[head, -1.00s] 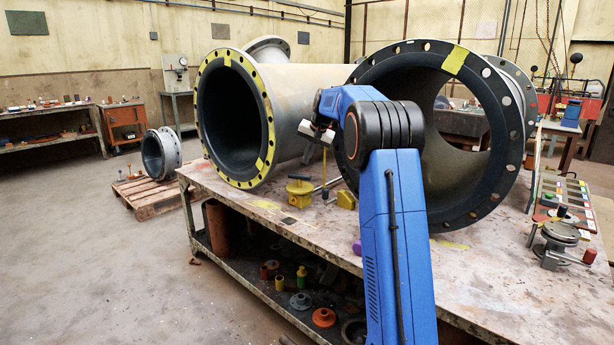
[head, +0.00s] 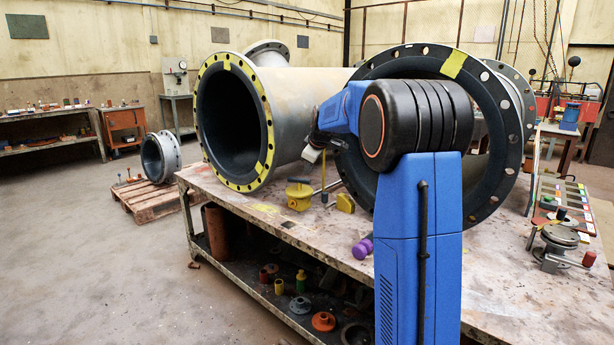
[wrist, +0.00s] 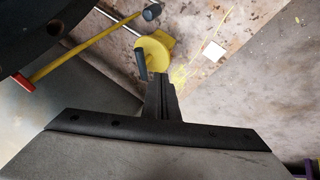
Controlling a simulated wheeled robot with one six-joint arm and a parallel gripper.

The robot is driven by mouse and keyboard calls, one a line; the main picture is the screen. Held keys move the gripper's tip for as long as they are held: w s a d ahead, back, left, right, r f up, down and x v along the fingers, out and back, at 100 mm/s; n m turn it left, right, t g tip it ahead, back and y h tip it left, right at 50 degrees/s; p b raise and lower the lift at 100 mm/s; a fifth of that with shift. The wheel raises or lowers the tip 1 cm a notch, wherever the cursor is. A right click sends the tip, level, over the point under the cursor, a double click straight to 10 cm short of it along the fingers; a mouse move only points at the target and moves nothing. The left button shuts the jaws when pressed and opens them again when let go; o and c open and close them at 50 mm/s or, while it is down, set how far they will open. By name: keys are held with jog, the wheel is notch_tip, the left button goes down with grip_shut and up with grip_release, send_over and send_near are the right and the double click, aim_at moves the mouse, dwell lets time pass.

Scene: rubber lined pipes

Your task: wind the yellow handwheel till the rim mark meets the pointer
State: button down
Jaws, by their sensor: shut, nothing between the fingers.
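The yellow handwheel (head: 299,194) stands on the workbench in front of the left pipe in the head view, with a dark knob on top. In the wrist view the yellow handwheel (wrist: 156,50) shows as a disc just beyond my fingertips, with a dark grip at its near left edge. My gripper (wrist: 161,82) is shut and empty, its tips close to the disc and that grip; I cannot tell whether they touch. I cannot make out the rim mark or the pointer.
A yellow rod with a red end (wrist: 70,53) lies left of the handwheel in the wrist view. A yellow block (head: 346,203) and a purple knob (head: 362,248) are on the workbench (head: 240,205). Large flanged pipes (head: 235,120) stand close behind.

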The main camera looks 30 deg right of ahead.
aim_at(307, 181)
jog(key=shift+w+d+f, duration=0.6)
jog(key=shift+w+f, duration=0.7)
jog(key=shift+w, duration=0.15)
jog(key=shift+w+d+f, duration=0.65)
jog(key=shift+w+f, duration=0.6)
jog(key=shift+w, duration=0.15)
jog(key=shift+w+d+f, duration=0.6)
jog(key=shift+w+f, duration=0.7)
jog(key=shift+w, duration=0.15)
jog(key=shift+d+n+y, duration=0.4)
jog(key=shift+n, duration=0.3)
jog(key=shift+w+d+n+y, duration=0.2)
jog(key=shift+d+n+y, duration=0.4)
jog(key=shift+n, duration=0.3)
jog(key=shift+w+d, duration=0.4)
jog(key=shift+d, duration=0.3)
jog(key=shift+w+d, duration=0.6)
jog(key=shift+d, duration=0.05)
jog(key=shift+w+d, duration=0.1)
jog(key=shift+w, duration=0.05)
